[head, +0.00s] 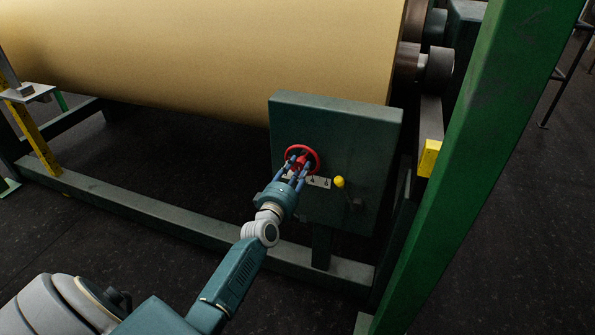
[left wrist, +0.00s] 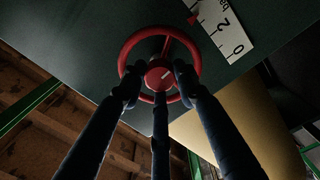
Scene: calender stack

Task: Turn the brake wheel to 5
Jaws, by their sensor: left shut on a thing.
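The red brake wheel (head: 314,153) is on the front of a dark green control box (head: 345,125). In the left wrist view, the wheel (left wrist: 127,49) has a red hub with a short pale mark. My left gripper (head: 301,166) reaches the wheel from the front, its three dark fingers around the hub and shut on the wheel. A white scale plate (left wrist: 229,35) beside the wheel shows 0 and 2, with the rest cut off at the frame's top. A small red pointer (left wrist: 193,18) lies at the plate's edge, near the 2; its exact reading is unclear. My right gripper is not in view.
A yellow knob (head: 339,182) sits on the box right of the wheel. A large cream roll (head: 200,55) runs behind the box. A green post (head: 480,150) stands at the right, and a low frame beam (head: 140,210) crosses the floor.

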